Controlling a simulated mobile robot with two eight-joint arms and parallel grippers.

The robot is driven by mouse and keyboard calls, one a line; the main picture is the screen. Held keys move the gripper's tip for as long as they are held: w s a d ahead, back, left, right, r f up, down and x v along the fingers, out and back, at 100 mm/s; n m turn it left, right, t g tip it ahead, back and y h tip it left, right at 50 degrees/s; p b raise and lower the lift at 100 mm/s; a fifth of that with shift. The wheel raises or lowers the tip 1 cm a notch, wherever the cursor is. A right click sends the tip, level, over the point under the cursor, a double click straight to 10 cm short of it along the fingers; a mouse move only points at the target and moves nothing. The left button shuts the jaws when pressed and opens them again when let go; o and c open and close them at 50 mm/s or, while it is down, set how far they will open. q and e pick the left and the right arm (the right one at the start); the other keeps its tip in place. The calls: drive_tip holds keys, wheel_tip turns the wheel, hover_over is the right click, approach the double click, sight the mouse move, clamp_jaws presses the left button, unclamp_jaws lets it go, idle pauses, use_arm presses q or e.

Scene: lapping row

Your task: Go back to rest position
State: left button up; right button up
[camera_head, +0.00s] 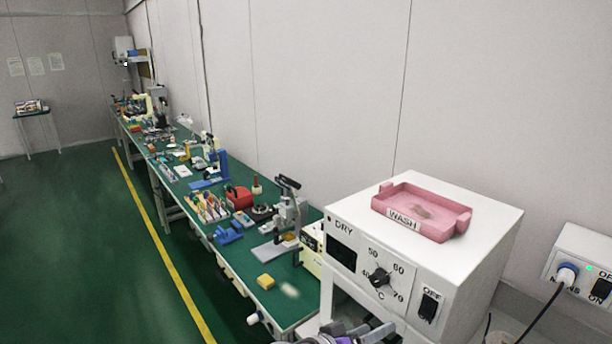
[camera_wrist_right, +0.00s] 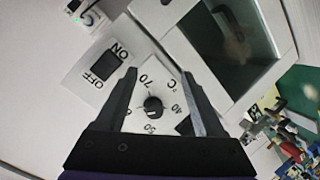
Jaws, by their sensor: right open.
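My right gripper (camera_head: 358,331) shows only in part at the bottom edge of the head view, in front of the white DRY oven (camera_head: 455,215). In the right wrist view its two dark fingers (camera_wrist_right: 160,82) stand apart with nothing held between them. The oven's black temperature dial (camera_wrist_right: 153,104) appears between the fingers; I cannot tell how far off it is. The dial (camera_head: 380,277) also shows in the head view, clear of the gripper. My left gripper is in neither view.
A pink WASH tray (camera_head: 447,228) sits on the oven. A power box (camera_head: 585,268) with a plugged cable is at the right. The long green bench (camera_head: 289,307) holds several tools along the wall. The green floor (camera_head: 80,250) at the left is clear.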

drive_tip(key=s+d+f+n+g+y, duration=0.1)
drive_tip(key=s+d+f+g+y, duration=0.25)
drive_tip(key=s+d+f, duration=0.3)
drive_tip(key=s+a+f+n+y, duration=0.1)
drive_tip(key=s+a+f+y, duration=0.1)
drive_tip(key=s+f+y, duration=0.4)
drive_tip(key=s+t+y, duration=0.1)
drive_tip(key=s+y, duration=0.1)
drive_tip(key=s, duration=0.2)
drive_tip(key=shift+s+f, duration=0.2)
drive_tip(key=shift+f, duration=0.2)
drive_tip(key=shift+a, duration=0.1)
idle(1.8)
